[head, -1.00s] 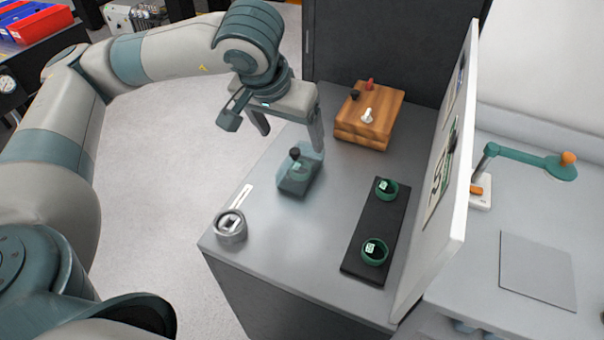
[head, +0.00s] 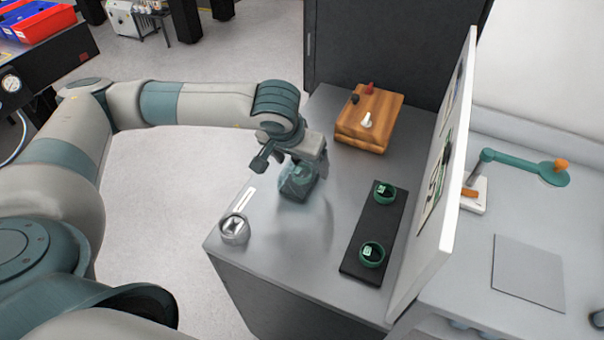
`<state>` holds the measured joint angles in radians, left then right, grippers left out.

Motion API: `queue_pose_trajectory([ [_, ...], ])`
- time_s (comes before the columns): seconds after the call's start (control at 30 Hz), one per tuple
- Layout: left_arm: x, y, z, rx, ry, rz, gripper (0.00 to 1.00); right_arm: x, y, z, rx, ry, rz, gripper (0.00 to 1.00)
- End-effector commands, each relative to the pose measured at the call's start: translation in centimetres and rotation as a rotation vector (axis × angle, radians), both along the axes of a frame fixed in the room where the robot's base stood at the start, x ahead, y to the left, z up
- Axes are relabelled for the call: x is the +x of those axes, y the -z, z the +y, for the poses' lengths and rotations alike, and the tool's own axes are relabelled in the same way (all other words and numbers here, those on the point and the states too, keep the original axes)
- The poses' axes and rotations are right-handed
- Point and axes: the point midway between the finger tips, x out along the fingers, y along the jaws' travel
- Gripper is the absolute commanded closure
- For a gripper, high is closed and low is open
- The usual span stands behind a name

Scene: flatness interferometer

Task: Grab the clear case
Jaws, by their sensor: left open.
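The clear case (head: 299,187) is a small see-through box with a dark greenish base, on the grey worktop left of centre. My left gripper (head: 304,167) is down right over it, with its jaws open. One finger shows at the case's right side, and the other is hard to make out. The gripper hides the top of the case, and I cannot tell whether the fingers touch it. My right gripper is not in view.
A round metal part (head: 234,230) and a white strip (head: 244,200) lie left of the case. A wooden box (head: 369,119) with knobs stands behind it. A black tray (head: 356,262) with two green rings and an upright white panel (head: 432,245) are to the right.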

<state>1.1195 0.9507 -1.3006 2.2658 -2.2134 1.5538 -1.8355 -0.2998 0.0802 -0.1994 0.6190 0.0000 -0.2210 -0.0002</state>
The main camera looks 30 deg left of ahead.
Motion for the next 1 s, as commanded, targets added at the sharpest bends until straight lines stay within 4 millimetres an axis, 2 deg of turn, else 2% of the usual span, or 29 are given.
queue_pose_trajectory([
  [0.57, 0.4, 0.9, 0.1, 0.000, -0.001, 0.001, 0.20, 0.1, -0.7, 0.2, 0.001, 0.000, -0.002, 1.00],
  [0.83, 1.3, 3.2, 0.8, 0.001, 0.000, 0.002, 0.20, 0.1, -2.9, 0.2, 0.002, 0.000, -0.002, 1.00],
  [1.0, 2.1, 5.0, 0.7, 0.000, 0.000, 0.001, 0.20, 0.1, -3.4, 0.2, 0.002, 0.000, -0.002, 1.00],
])
